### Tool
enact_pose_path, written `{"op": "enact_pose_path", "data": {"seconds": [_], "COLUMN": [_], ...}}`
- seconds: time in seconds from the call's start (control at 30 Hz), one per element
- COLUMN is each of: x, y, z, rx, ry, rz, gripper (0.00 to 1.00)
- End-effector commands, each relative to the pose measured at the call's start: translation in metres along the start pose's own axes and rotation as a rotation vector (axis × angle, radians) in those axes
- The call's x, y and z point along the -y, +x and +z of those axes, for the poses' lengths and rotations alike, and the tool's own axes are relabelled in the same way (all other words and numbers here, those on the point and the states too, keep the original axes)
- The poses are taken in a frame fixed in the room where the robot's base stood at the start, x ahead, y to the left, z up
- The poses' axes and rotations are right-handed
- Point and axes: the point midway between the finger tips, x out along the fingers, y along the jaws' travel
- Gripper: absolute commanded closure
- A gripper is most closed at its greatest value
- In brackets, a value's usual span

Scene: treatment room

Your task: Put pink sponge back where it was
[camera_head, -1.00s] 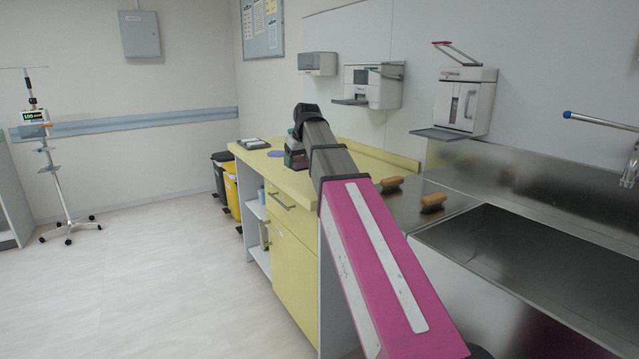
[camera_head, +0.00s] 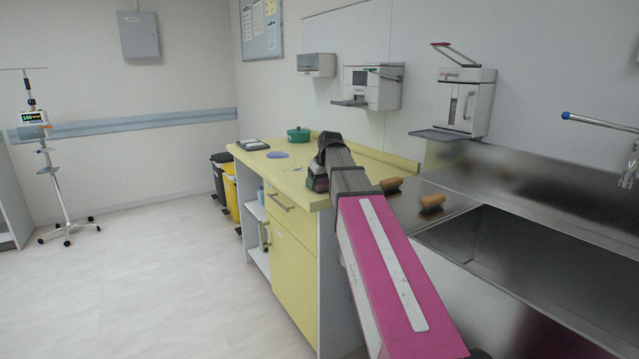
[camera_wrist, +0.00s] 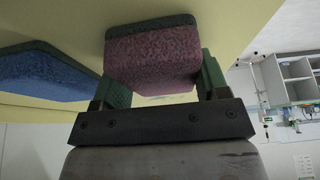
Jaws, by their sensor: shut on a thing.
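The pink sponge (camera_wrist: 152,62) is between the two green fingers of my gripper in the wrist view. My gripper (camera_head: 318,182) is shut on it, and the sponge has a dark green layer on one face. In the head view my gripper is at the right part of the yellow counter (camera_head: 262,176), near its front edge; the sponge cannot be made out there. A blue sponge (camera_wrist: 45,75) shows to the left of the pink one in the wrist view, apart from it. I cannot tell whether the pink sponge touches the counter.
A green pot (camera_head: 298,134), a blue disc (camera_head: 277,155) and a dark tray (camera_head: 253,145) are on the counter's far part. Two wooden brushes (camera_head: 391,184) (camera_head: 432,203) lie on the steel beside the sink (camera_head: 530,262). Dispensers hang on the wall above.

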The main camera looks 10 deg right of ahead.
Motion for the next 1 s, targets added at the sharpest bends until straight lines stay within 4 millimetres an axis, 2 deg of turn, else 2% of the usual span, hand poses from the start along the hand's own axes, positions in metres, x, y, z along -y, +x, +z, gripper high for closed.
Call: {"op": "enact_pose_path", "data": {"seconds": [0.33,0.37,0.43,0.77,0.87,1.0], "x": [0.0,0.0,0.0,0.0,0.0,0.0], "y": [0.003,0.003,0.003,0.001,-0.005,-0.025], "z": [0.001,0.001,0.001,0.0,0.0,0.0], "rx": [-0.001,-0.001,-0.001,-0.001,-0.001,-0.003], "ry": [0.0,0.0,0.0,0.0,0.0,0.0], "rz": [0.0,0.0,0.0,0.0,0.0,0.001], "gripper": [0.51,0.29,0.07,0.07,0.07,0.07]}}
